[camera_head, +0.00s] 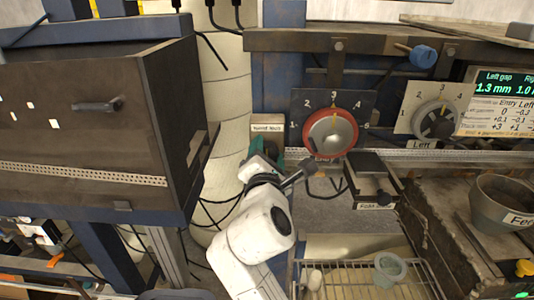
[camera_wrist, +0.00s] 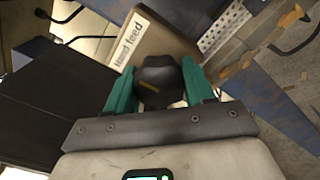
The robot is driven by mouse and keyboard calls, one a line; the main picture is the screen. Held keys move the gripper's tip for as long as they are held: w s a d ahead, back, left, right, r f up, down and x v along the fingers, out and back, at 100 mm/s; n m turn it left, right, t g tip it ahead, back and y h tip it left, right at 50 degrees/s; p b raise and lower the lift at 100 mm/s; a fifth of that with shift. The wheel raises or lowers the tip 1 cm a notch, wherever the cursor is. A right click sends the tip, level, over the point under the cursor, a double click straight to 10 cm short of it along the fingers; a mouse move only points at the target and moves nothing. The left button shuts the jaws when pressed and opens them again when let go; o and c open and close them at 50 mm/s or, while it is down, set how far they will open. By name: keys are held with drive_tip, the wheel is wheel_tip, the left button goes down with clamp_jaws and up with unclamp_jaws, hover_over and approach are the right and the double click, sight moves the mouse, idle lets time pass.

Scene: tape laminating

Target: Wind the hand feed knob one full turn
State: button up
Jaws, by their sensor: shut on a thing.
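The hand feed knob (camera_wrist: 160,82) is dark with a yellow mark on its face, and it sits between the two teal fingers of my gripper (camera_wrist: 157,75) in the wrist view. The fingers are shut on it, one on each side. A box with a "Hand feed" label (camera_wrist: 130,50) is just behind the knob. In the head view the label (camera_head: 267,128) shows above my gripper (camera_head: 281,148), which hides the knob there.
A red-rimmed dial (camera_head: 331,133) is just right of my gripper. A grey dial (camera_head: 436,122) and a display (camera_head: 505,84) are farther right. A dark cabinet (camera_head: 90,125) stands left. A wire rack (camera_head: 350,285) lies below, and a grey cup (camera_head: 500,200) stands at the right.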

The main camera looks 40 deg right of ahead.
drive_tip(key=shift+m, duration=0.3)
drive_tip(key=m+b, duration=0.1)
drive_tip(key=m, duration=0.2)
drive_tip(key=shift+f, duration=0.1)
drive_tip(key=m+b, duration=0.1)
drive_tip(key=m, duration=0.3)
drive_tip(key=shift+b, duration=0.35)
drive_tip(key=m+b, duration=0.2)
drive_tip(key=m, duration=0.1)
drive_tip(key=shift+f+m, duration=0.15)
drive_tip(key=shift+m, duration=0.15)
drive_tip(key=m+b, duration=0.3)
drive_tip(key=m, duration=0.1)
drive_tip(key=shift+m, duration=0.3)
drive_tip(key=m+b, duration=0.4)
drive_tip(key=m, duration=0.1)
drive_tip(key=shift+f, duration=0.15)
drive_tip(key=m+b, duration=0.3)
drive_tip(key=m, duration=0.2)
